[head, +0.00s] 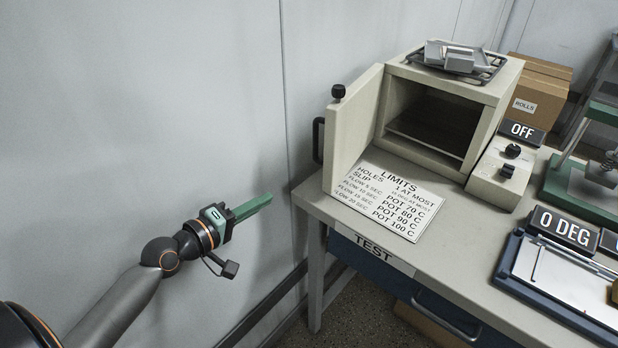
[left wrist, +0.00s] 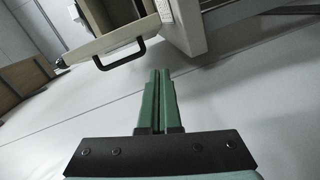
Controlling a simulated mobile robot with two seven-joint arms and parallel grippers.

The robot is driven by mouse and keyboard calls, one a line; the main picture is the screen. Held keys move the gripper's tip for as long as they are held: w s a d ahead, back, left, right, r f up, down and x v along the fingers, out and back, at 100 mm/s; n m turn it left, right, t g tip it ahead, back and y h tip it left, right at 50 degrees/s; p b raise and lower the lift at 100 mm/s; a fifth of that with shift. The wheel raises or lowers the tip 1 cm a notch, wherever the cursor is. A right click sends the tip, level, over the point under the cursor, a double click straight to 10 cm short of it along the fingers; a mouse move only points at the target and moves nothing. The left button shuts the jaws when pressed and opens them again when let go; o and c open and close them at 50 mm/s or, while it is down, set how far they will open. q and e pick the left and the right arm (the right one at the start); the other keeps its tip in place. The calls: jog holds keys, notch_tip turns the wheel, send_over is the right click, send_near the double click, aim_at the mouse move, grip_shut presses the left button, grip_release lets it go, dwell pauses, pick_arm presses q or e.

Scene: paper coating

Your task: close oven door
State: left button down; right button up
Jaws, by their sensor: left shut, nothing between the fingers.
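The oven (head: 456,100) is a beige box on the table, with its front opening showing a dark, shelved inside. Its door (head: 354,127) stands wide open, hinged at the opening's left side and swung out toward the front left. A black handle (head: 318,140) is on the door's outer face, and a black knob (head: 338,91) is on its top. My left gripper (head: 258,203) is shut and empty, left of the table and apart from the door. In the left wrist view, the door (left wrist: 105,45) and its handle (left wrist: 120,54) lie beyond the shut green fingers (left wrist: 158,75). My right gripper is out of view.
A printed limits sheet (head: 388,200) lies on the table (head: 450,225) in front of the oven. A control box (head: 500,178) marked OFF stands right of it. A metal piece on a rack (head: 458,58) sits on top. A wall (head: 150,100) runs behind my left arm.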

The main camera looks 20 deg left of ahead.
pick_arm(q)
notch_tip(320, 180, up, 6)
jog(key=w+a+n+t+h+b, duration=0.1)
jog(key=n+t, duration=0.1)
jog(key=w+d+p, duration=0.3)
jog(key=w+d, duration=0.4)
jog(key=w, duration=0.2)
jog(key=shift+w+f+n, duration=0.15)
jog(key=shift+w+n, duration=0.1)
jog(key=shift+n, duration=0.05)
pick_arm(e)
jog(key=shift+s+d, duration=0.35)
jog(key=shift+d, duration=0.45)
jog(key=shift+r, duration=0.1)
